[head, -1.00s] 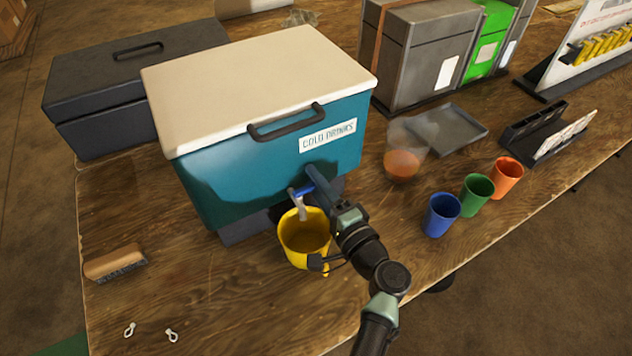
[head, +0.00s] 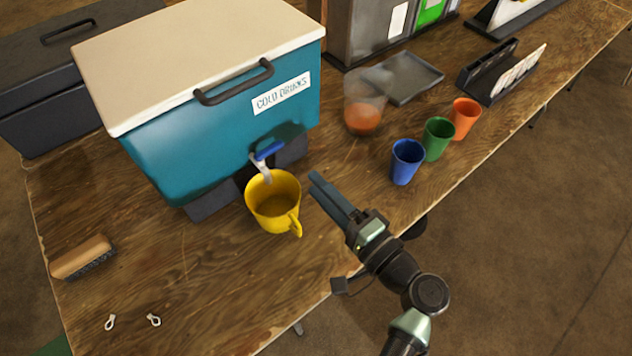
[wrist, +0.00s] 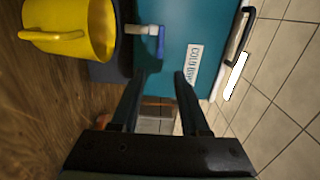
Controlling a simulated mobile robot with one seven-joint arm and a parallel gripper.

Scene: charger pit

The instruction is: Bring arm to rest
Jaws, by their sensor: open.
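My gripper (head: 330,188) is open and empty in the head view, just right of the yellow jug and apart from it. In the wrist view, the two fingers of my gripper (wrist: 155,80) stand apart with nothing between them. The yellow jug (head: 272,200) stands upright on the wooden table below the spout of the teal cooler, its handle toward the front. It also shows at the top left of the wrist view (wrist: 90,30). The cooler (head: 190,155) has a white lid and a "COLD DRINKS" label. Its blue tap lever (head: 269,151) shows above the jug.
Blue (head: 406,162), green (head: 437,138) and orange (head: 464,118) cups stand right of my gripper. A clear container with orange liquid (head: 362,118) and a grey tray (head: 405,78) lie behind. A brush (head: 82,257) is at left. The table's front edge lies under my arm.

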